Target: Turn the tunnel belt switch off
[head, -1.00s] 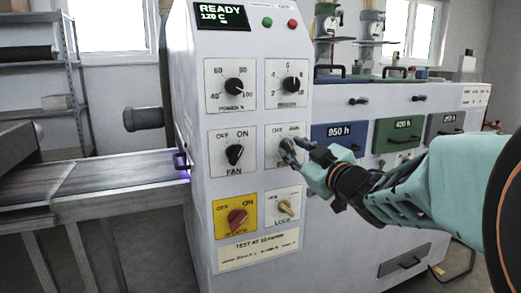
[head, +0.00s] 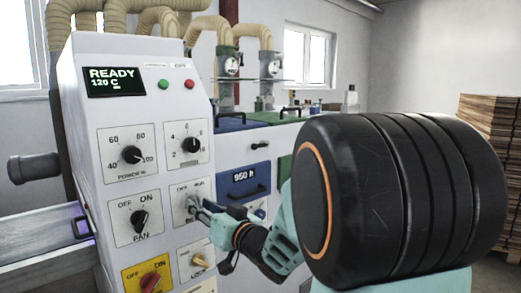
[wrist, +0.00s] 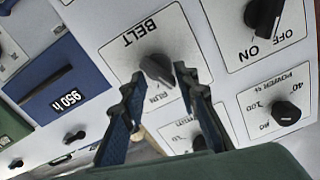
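The belt switch (wrist: 157,68) is a dark rotary knob on a white plate marked BELT, upside down in the wrist view. RUN shows beside it; the OFF mark and the pointer's exact setting are hard to make out. My gripper (wrist: 160,76) is open, with its two fingertips apart on either side of the knob; I cannot tell whether they touch it. In the head view, my gripper (head: 203,211) is at the belt plate and largely covers the knob.
The fan knob (head: 139,220) is left of the belt plate, and the red rotary switch (head: 150,282) is below it. The power knob (head: 132,154) is higher up. The display (head: 116,80) reads READY 120 C. A blue drawer (head: 243,180) is to the right.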

